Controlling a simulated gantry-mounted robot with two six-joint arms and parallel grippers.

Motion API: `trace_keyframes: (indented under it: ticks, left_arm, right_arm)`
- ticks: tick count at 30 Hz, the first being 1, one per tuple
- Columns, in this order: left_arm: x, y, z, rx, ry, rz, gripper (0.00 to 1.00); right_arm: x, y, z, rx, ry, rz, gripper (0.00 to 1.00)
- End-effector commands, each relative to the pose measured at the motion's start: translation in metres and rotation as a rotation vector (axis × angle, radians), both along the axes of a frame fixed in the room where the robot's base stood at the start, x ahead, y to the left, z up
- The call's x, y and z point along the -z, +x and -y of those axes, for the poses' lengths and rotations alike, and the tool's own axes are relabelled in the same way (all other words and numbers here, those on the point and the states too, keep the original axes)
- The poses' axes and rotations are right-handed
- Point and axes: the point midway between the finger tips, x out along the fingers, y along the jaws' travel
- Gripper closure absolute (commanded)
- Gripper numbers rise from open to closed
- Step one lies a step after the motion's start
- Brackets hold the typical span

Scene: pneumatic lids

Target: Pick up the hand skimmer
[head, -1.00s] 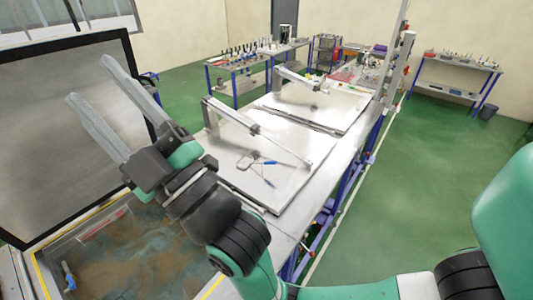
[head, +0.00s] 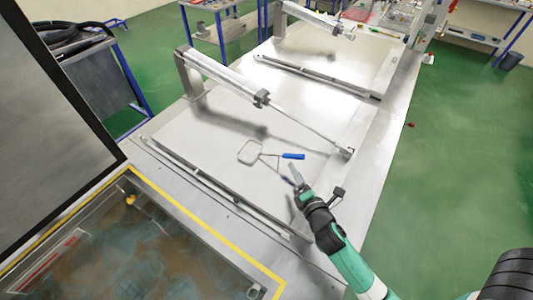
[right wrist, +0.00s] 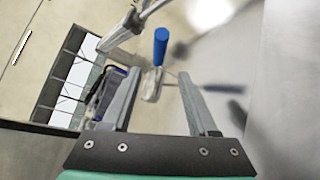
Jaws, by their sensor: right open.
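The hand skimmer (head: 251,152) lies on the near steel lid, with a wire-framed head on the left and a blue handle (head: 293,156) on the right. My right gripper (head: 296,174) is just in front of the blue handle in the head view, apart from it. In the right wrist view its two fingers (right wrist: 158,73) are spread with nothing held between them. The blue handle (right wrist: 160,46) shows beyond the fingertips, in line with the gap. My left gripper is in neither view.
A pneumatic cylinder (head: 220,74) with a thin rod (head: 312,133) slants over the near lid (head: 205,135), behind the skimmer. A second lid (head: 335,62) lies farther back. A yellow-edged basin (head: 150,245) is at front left, beside a large dark-framed panel (head: 45,120).

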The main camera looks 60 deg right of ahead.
Motion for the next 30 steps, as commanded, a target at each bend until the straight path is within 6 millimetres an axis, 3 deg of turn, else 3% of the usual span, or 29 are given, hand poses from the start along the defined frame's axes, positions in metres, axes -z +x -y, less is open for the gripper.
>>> trace_keyframes:
  ticks: [5,13,22,30]
  left_arm:
    - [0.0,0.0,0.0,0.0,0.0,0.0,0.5]
    - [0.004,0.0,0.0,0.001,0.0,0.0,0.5]
    - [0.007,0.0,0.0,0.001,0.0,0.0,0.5]
    - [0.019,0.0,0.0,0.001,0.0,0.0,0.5]
  right_arm:
    - [-0.002,0.004,0.006,0.006,-0.001,0.007,0.41]
    - [0.008,0.04,0.037,0.006,-0.001,0.009,0.41]
    - [0.013,0.053,0.048,0.004,-0.002,0.008,0.41]
    - [0.023,0.084,0.074,0.004,-0.001,0.01,0.41]
